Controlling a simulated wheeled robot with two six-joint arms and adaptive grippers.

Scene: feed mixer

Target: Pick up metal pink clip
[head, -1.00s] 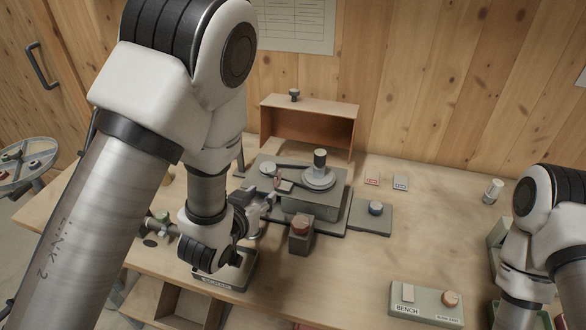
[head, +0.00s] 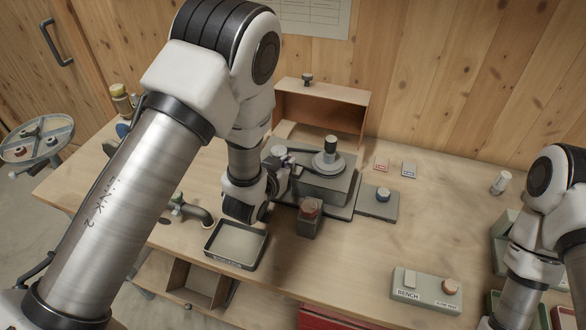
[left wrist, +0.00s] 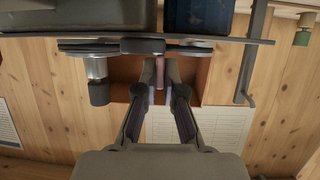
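The pink clip (left wrist: 160,74) shows in the left wrist view as a narrow pink strip between my fingertips, against the dark edge of the mixer. In the head view my gripper and wrist hide it. My left gripper (head: 287,177) is at the left side of the grey mixer unit (head: 325,180), just below its lever. In the left wrist view the left gripper (left wrist: 161,75) has its two fingers apart, one on each side of the clip; I see no clear contact. My right gripper is out of view below the right arm.
A shallow tray (head: 263,250) lies in front of my left gripper. A block with a reddish knob (head: 308,220) stands in front of the mixer, and an open orange-brown box (head: 345,97) behind it. A BENCH control box (head: 426,290) sits at the front right.

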